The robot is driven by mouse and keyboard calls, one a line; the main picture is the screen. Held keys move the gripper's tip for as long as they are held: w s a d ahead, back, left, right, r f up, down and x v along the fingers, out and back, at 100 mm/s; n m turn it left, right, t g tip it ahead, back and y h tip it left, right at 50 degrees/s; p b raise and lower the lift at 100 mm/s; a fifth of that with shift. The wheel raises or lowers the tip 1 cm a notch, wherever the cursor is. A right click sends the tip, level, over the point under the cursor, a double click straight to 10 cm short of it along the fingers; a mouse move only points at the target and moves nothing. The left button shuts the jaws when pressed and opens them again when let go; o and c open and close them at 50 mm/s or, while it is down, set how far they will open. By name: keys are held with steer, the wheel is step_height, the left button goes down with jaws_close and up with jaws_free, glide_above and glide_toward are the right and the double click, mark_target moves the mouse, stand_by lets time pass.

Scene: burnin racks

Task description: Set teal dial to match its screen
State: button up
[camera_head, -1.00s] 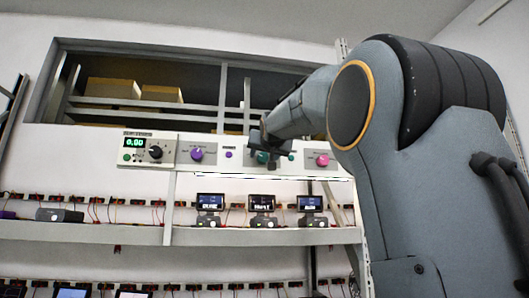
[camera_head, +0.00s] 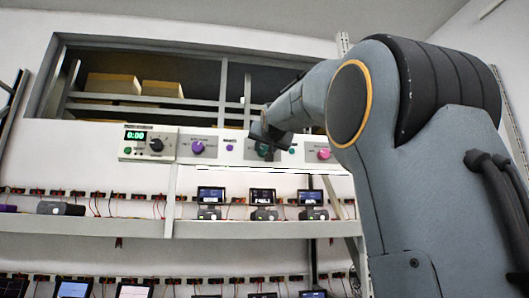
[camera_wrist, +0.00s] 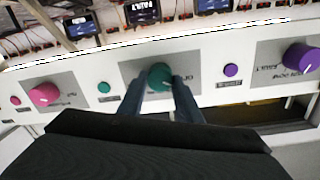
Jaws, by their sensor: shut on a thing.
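The teal dial (camera_wrist: 160,76) is a round knob with a pale pointer line, on a grey plate in the middle of the wrist view. My gripper (camera_wrist: 158,84) has one finger on each side of it and is shut on it. In the head view the dial (camera_head: 263,150) is partly hidden behind my gripper. A small screen (camera_wrist: 142,11) stands beyond the dial in the wrist view. It also shows on the shelf below the dial in the head view (camera_head: 262,196); its text seems to read "FAULT", but is blurred.
A purple dial (camera_head: 198,148) and a pink dial (camera_head: 323,154) flank the teal one on the white panel. A small teal button (camera_wrist: 104,87) and a purple button (camera_wrist: 230,70) sit close beside my fingers. Other screens (camera_head: 210,195) stand along the shelf.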

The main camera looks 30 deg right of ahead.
steer(key=m+b, duration=0.2)
steer(key=shift+f+m, duration=0.1)
steer(key=shift+m, duration=0.2)
steer(key=m+b, duration=0.1)
steer(key=m, duration=0.2)
steer(key=shift+b, duration=0.3)
steer(key=m+b, duration=0.1)
steer(key=m, duration=0.4)
steer(key=shift+d+m, duration=0.1)
steer(key=shift+m, duration=0.3)
steer(key=o, duration=1)
steer(key=shift+o, duration=0.2)
steer(key=b+v, duration=0.3)
steer(key=v, duration=0.4)
steer(key=shift+s+r, duration=0.3)
steer(key=shift+s, duration=0.1)
